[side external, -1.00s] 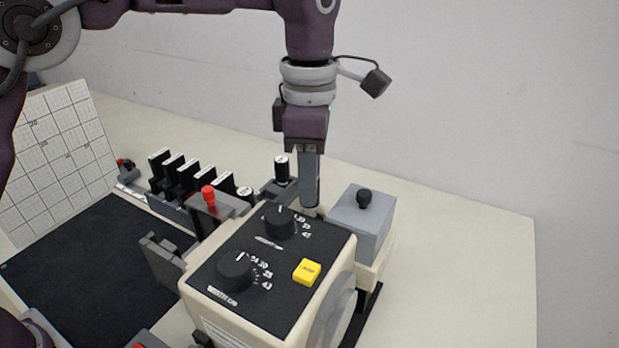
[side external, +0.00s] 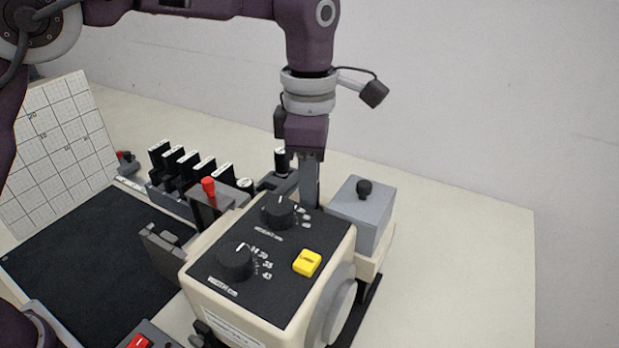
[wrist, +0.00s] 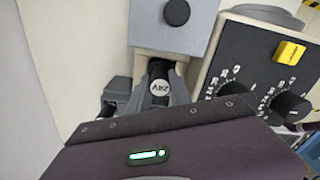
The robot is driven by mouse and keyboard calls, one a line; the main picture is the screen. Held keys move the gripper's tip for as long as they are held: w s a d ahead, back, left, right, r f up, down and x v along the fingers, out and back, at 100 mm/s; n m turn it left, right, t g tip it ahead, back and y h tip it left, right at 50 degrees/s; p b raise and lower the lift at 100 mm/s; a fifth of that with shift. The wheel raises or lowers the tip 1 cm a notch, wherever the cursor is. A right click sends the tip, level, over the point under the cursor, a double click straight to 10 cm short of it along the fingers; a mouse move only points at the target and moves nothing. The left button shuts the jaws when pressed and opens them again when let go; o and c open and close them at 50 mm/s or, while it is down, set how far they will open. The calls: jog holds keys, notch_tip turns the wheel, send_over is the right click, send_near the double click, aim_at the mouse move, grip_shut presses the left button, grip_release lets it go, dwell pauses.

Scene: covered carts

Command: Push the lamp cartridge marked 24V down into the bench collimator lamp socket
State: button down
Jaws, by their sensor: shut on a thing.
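The lamp cartridge (wrist: 160,87) is black with a white top marked 24V, and it shows upright between my fingers in the wrist view. My gripper (wrist: 161,97) is shut on it. In the side external view my gripper (side external: 309,205) points straight down behind the bench collimator (side external: 240,315), beside its grey box. The collimator hides the fingertips and the cartridge there. The lamp socket is hidden below the cartridge and fingers, so I cannot tell how deep the cartridge sits.
The grey box (side external: 361,215) with a black knob stands close to the fingers. The collimator's dark panel has two dials and a yellow button (side external: 307,263). A rack of black slides (side external: 185,175) and another black cylinder (side external: 281,160) stand behind. The table at right is clear.

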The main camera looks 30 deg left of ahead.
jog(key=shift+f, duration=0.45)
jog(key=c, duration=1.1)
grip_release()
notch_tip(320, 180, up, 7)
